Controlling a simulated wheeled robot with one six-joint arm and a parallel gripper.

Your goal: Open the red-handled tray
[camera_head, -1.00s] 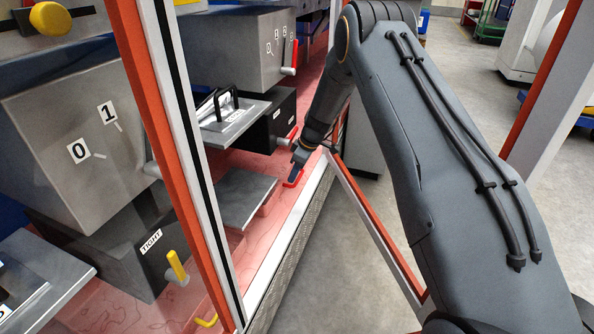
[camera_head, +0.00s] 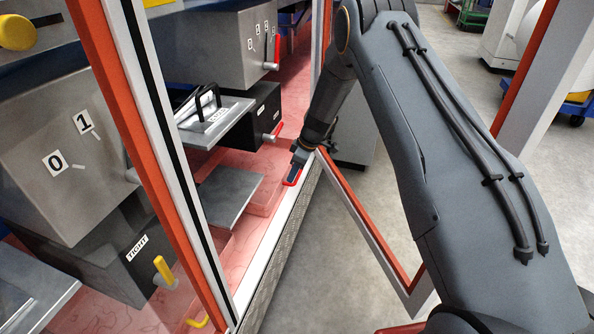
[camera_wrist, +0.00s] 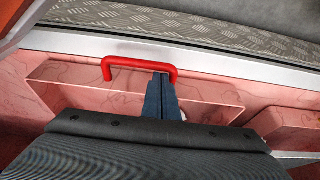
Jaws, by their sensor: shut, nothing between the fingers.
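The red handle (camera_head: 291,178) is low in the cabinet, just inside its front sill. In the wrist view the red handle (camera_wrist: 139,63) is a U-shaped bar on the edge of a pink, box-like tray (camera_wrist: 80,82). My gripper (camera_wrist: 162,78) is shut and empty. Its fingertips are at the handle's loop, close to its right leg; I cannot tell whether they touch it. In the head view my gripper (camera_head: 295,171) reaches down over the sill to the handle. Much of the tray is hidden behind my wrist.
The metal sill (camera_head: 270,253) runs along the cabinet's front. An orange-and-white post (camera_head: 160,170) stands left of my arm. A grey plate (camera_head: 222,197) and a black box with a red lever (camera_head: 271,132) are nearby. An orange-and-white frame (camera_head: 370,230) stands out beside the sill.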

